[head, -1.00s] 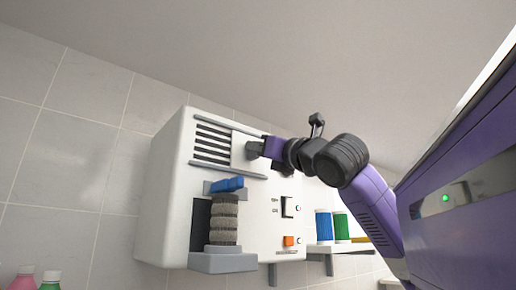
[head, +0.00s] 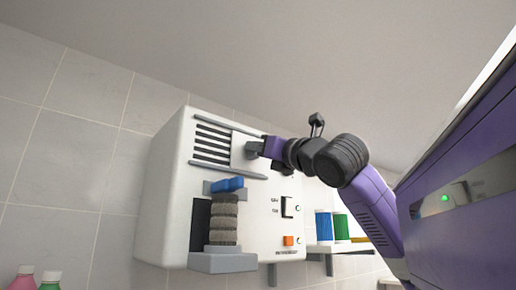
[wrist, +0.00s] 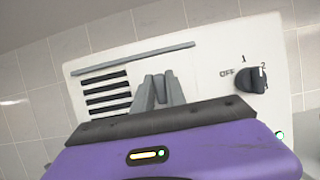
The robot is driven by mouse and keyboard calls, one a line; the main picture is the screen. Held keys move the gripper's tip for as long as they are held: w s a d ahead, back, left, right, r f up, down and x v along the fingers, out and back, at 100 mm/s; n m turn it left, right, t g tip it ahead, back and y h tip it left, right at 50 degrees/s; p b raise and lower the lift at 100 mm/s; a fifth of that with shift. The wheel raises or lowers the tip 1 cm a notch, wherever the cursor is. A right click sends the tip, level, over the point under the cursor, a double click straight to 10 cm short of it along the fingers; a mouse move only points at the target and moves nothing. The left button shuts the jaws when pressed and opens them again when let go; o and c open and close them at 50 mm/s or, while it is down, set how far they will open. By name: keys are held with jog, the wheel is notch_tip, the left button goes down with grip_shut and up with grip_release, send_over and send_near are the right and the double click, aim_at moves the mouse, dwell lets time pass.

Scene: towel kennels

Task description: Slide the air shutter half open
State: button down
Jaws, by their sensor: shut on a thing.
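The white wall unit (head: 172,190) has dark vent slots (head: 212,142) at its upper front, between two grey rails. The air shutter, a pale plate (head: 238,149), sits at the right end of the slots, which show uncovered to its left. My gripper (head: 252,149) is at the plate from the right, shut on its handle. In the wrist view, my gripper (wrist: 160,90) shows its two grey fingers close together just right of the slots (wrist: 107,92). The handle between the fingers is mostly hidden.
Below the vent are a blue piece (head: 228,185), a ribbed grey-brown roll (head: 223,222) and a grey ledge (head: 222,262). A dark dial (wrist: 250,80) and an orange button (head: 288,241) are to the right. Blue (head: 323,226) and green (head: 340,226) cylinders stand on a shelf.

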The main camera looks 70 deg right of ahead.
aim_at(233, 142)
jog(key=w+a, duration=0.1)
jog(key=a, duration=0.2)
jog(key=w+a, duration=0.1)
jog(key=shift+w+a, duration=0.15)
jog(key=shift+w, duration=0.15)
jog(key=c, duration=1.4)
grip_release()
jog(key=shift+o, duration=0.2)
jog(key=shift+f, duration=0.1)
